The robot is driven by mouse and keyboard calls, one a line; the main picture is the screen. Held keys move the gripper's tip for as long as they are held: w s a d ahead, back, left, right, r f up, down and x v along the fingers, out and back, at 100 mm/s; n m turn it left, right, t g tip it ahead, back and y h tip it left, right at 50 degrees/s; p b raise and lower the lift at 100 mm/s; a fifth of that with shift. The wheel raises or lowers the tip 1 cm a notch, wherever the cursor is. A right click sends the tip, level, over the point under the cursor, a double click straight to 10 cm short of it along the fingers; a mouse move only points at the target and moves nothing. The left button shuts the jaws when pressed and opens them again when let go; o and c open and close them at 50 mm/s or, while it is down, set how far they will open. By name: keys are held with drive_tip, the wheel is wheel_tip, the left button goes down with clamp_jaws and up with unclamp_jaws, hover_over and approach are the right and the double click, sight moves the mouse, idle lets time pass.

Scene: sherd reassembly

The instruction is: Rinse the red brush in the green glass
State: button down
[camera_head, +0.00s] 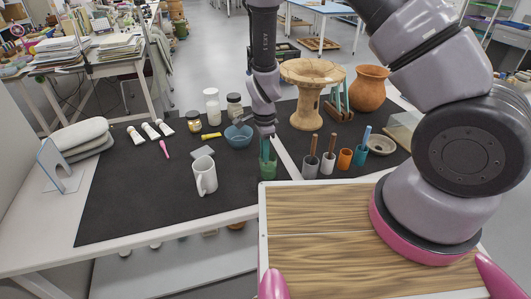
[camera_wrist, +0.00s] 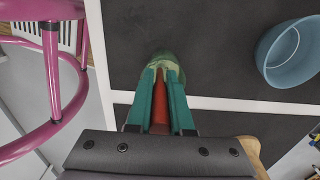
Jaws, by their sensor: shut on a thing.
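My gripper (camera_wrist: 161,82) is shut on the red brush (camera_wrist: 160,108), whose red handle shows between the two teal fingers in the wrist view. The green glass (camera_wrist: 160,62) is just beyond the fingertips there. In the head view my gripper (camera_head: 267,150) points straight down over the green glass (camera_head: 268,171), which stands near the front edge of the dark mat. The brush's lower end is hidden, and I cannot tell how deep it is in the glass.
A blue bowl (camera_head: 238,136) and a white mug (camera_head: 205,175) stand to the left of the glass. To the right are a grey cup (camera_head: 310,168), a white cup (camera_head: 327,164) and an orange cup (camera_head: 345,159). A wooden stand (camera_head: 309,90) rises behind. The mat's left front (camera_head: 130,205) is clear.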

drive_tip(key=shift+a+r, duration=0.15)
drive_tip(key=shift+r, duration=4.35)
drive_tip(key=shift+r, duration=0.1)
drive_tip(key=shift+r, duration=1.4)
